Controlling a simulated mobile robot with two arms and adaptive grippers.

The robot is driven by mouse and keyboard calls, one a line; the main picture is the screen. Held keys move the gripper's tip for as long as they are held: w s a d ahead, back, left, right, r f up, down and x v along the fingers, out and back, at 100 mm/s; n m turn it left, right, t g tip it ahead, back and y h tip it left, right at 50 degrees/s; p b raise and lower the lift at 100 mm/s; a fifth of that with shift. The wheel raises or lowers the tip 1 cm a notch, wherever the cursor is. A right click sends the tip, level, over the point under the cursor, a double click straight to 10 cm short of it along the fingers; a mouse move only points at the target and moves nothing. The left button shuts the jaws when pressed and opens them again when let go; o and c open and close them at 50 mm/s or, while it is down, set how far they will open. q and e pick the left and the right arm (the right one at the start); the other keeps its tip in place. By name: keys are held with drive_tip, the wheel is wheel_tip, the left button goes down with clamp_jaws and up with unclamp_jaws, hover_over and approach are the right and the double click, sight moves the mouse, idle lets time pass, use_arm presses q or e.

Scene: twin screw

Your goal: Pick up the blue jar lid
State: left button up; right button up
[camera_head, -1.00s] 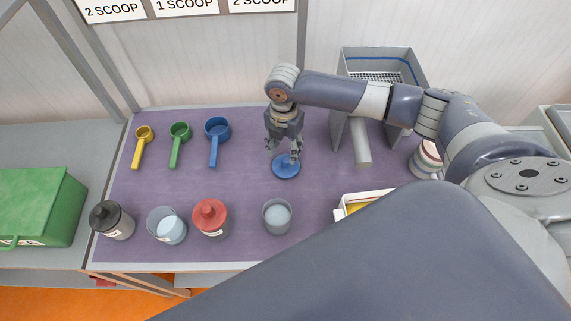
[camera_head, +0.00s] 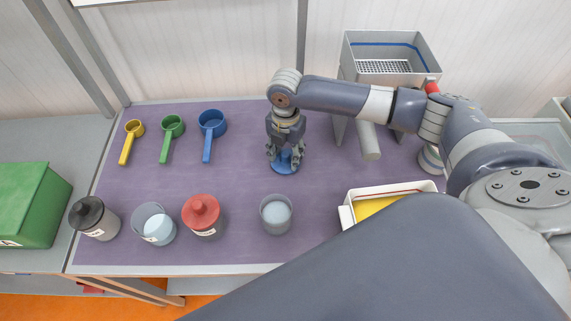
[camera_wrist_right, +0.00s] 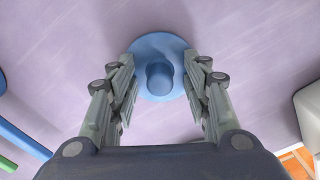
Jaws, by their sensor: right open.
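The blue jar lid (camera_head: 284,167) lies on the purple mat, and its knob (camera_wrist_right: 159,78) points up in the right wrist view. My right gripper (camera_head: 286,160) is straight above it, pointing down. In the right wrist view my right gripper (camera_wrist_right: 160,90) is open, with one finger on each side of the knob. The fingers overlap the lid's rim in the picture; I cannot tell whether they touch it. My left gripper is not in view.
An open jar (camera_head: 276,214) stands in front of the lid. A red-lidded jar (camera_head: 202,216), another open jar (camera_head: 154,224) and a black-lidded jar (camera_head: 94,218) stand front left. Blue (camera_head: 210,134), green (camera_head: 169,138) and yellow (camera_head: 130,142) scoops lie back left. A grey hopper (camera_head: 385,55) stands back right.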

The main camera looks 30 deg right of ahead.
drive_tip(key=c, duration=1)
